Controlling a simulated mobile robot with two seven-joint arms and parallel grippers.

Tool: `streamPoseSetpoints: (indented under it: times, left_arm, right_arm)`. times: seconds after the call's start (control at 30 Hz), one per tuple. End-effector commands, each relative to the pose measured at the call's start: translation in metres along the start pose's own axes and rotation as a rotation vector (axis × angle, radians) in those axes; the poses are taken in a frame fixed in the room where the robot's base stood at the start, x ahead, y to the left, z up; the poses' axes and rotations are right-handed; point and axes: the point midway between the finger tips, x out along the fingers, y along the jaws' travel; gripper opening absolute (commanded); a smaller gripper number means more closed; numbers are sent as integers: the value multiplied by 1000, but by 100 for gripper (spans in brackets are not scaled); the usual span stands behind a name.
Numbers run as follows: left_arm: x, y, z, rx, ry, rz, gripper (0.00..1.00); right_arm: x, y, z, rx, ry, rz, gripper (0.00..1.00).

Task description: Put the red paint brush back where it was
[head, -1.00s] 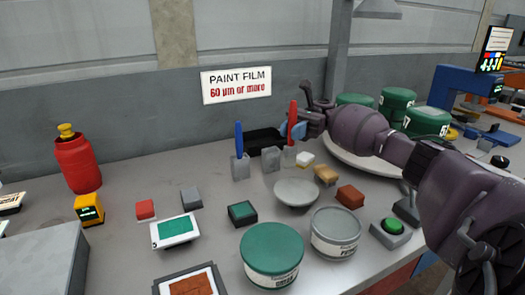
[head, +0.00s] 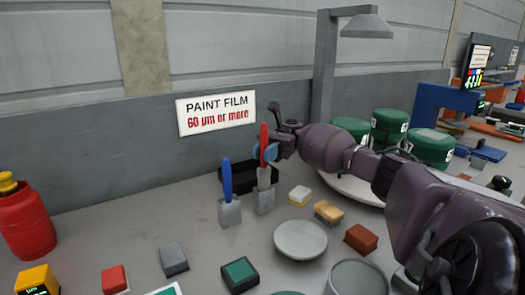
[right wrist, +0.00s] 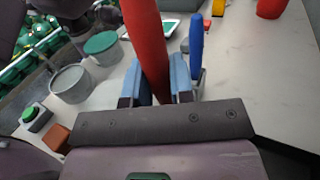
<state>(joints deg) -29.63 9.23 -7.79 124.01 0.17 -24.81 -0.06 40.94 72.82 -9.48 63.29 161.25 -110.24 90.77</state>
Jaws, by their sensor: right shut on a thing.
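The red paint brush (head: 264,143) stands upright at the back of the table, handle up. My right gripper (head: 266,153) is shut on its handle; the red handle also shows between the blue fingers in the right wrist view (right wrist: 148,45). The brush's lower end lines up with a grey holder block (head: 264,202); I cannot tell whether it is inside or just above it. Left of it, a blue paint brush (head: 227,178) stands in a similar grey block (head: 229,212). My left gripper is not in view.
A black tray (head: 236,178) lies behind the brushes. A white-and-yellow block (head: 299,195), a sponge-like block (head: 328,212), a red-brown block (head: 361,239) and a grey round lid (head: 300,240) lie to the right. Green-lidded cans (head: 432,147) stand behind my arm.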

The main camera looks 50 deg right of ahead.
Motion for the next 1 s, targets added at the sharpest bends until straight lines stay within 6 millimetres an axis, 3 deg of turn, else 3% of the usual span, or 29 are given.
streamPoseSetpoints:
  times: [0.03,0.2,0.5,1.0]
  left_arm:
    - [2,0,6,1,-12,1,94]
    - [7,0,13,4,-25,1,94]
    - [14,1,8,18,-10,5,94]
    - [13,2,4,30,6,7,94]
  right_arm:
    - [0,-1,-11,10,0,0,0]
    - [0,-1,-28,11,1,0,0]
    - [0,0,-51,8,1,0,0]
    - [0,0,-57,1,1,0,0]
